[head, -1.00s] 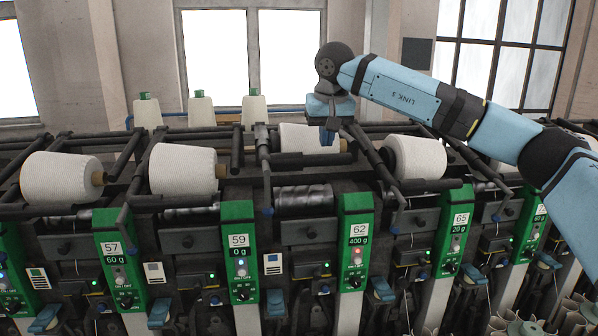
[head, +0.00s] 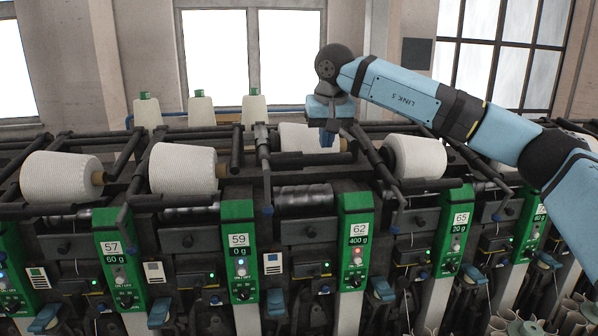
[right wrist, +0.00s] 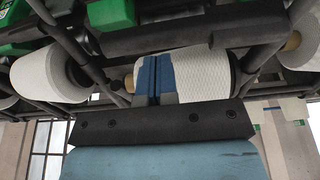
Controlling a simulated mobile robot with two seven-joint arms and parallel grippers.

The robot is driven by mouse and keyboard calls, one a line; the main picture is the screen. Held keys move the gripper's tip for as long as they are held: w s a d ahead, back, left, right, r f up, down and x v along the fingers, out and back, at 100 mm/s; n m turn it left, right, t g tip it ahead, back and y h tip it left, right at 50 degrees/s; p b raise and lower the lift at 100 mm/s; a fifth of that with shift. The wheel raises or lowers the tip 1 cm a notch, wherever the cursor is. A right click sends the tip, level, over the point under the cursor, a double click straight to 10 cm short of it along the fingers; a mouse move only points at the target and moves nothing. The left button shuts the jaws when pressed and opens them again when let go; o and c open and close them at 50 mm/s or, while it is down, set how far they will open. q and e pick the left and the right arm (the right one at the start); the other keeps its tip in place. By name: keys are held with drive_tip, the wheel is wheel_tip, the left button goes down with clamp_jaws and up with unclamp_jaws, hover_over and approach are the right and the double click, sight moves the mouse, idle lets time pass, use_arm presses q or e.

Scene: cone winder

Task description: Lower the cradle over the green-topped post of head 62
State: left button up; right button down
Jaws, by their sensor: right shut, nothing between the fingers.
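In the right wrist view the fingers (right wrist: 155,78) overlap the cone (right wrist: 205,75); contact cannot be told. My left gripper is out of view.
Neighbouring heads 59 (head: 240,250) and 65 (head: 455,230) stand close on either side, with white cones (head: 183,168) low in their cradles. Dark rails and bars crowd the row. Smaller cones (head: 200,113) stand behind. Open air lies above the machine.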

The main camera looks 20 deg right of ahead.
sight(326, 156)
drive_tip(key=shift+f+b, duration=1.15)
drive_tip(key=shift+f, duration=1.8)
drive_tip(key=shift+s+r+p, duration=0.1)
drive_tip(key=shift+r+p, duration=0.25)
drive_tip(key=shift+r, duration=0.15)
drive_tip(key=s+a+r+p, duration=0.1)
drive_tip(key=s+r+p, duration=0.2)
drive_tip(key=r, duration=0.3)
drive_tip(key=shift+s+r, duration=0.2)
drive_tip(key=shift+s, duration=0.15)
drive_tip(key=shift+f, duration=0.1)
